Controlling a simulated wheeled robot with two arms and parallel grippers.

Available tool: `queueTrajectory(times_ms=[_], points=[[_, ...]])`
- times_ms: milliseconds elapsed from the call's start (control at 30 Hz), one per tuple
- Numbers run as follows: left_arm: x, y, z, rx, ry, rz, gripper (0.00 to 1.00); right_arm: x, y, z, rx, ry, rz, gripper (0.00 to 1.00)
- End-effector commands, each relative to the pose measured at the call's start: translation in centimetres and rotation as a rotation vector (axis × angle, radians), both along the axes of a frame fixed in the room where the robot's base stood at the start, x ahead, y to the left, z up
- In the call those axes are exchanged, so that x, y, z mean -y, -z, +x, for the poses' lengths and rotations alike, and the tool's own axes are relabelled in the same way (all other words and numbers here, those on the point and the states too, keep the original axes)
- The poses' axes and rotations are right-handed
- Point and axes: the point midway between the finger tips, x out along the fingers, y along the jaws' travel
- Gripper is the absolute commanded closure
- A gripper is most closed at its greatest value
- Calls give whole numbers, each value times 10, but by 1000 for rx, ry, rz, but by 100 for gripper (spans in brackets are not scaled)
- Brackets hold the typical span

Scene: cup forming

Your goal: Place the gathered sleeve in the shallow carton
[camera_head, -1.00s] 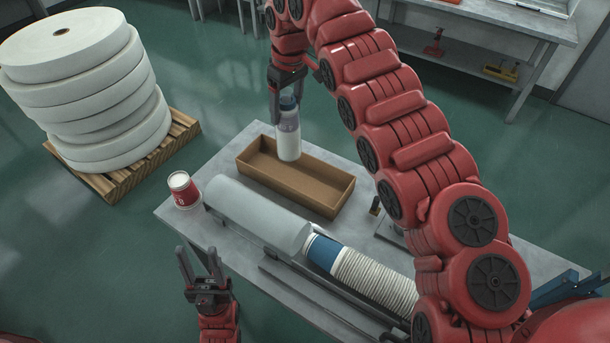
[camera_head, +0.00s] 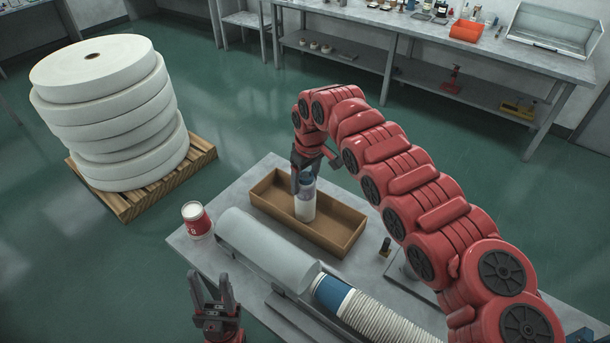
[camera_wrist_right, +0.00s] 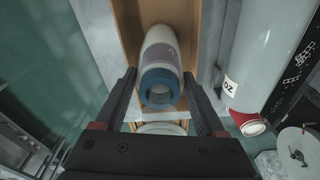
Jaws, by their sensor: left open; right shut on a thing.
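The gathered sleeve (camera_head: 305,206) is a white cylinder with a grey band and a blue end, upright at the shallow carton. My right gripper (camera_head: 305,172) is shut on its upper part. In the right wrist view the sleeve (camera_wrist_right: 160,50) shows its blue ring end between the fingers of my right gripper (camera_wrist_right: 163,100). The shallow brown carton (camera_head: 335,247) lies open on the table; the sleeve's lower end is within its outline, and I cannot tell if it touches the floor. My left gripper (camera_head: 210,290) is open and empty at the table's front left edge.
A red and white cup (camera_head: 196,220) stands at the table's left corner. A grey cylinder housing (camera_head: 265,248) and a row of stacked white cups (camera_head: 385,318) lie in front of the carton. A pallet of large white rolls (camera_head: 115,120) stands on the left floor.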

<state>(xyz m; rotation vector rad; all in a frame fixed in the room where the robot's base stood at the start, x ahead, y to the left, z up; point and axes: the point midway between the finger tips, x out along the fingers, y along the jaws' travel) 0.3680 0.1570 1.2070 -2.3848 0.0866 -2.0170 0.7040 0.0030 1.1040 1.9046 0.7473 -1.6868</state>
Motion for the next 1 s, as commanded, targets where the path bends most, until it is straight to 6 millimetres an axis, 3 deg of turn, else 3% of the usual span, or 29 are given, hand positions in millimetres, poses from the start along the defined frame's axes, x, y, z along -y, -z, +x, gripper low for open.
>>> queueTrajectory(times_ms=[267, 300, 433, 767, 867, 1000], points=[[0, 4, 0, 0, 0, 0, 50, 0, 3, 1, 1, 0, 0, 100], [0, 4, 0, 0, 0, 0, 50, 0, 3, 1, 1, 0, 0, 25], [0, 3, 0, 0, 0, 0, 50, 0, 2, 0, 1, 0, 0, 1], [0, 3, 0, 0, 0, 0, 50, 1, -3, 1, 3, 1, 0, 0], [0, 12, 0, -1, 0, 0, 50, 2, -14, 0, 4, 2, -1, 0], [0, 26, 0, -1, 0, 0, 50, 3, -45, -2, 10, 1, 0, 0]])
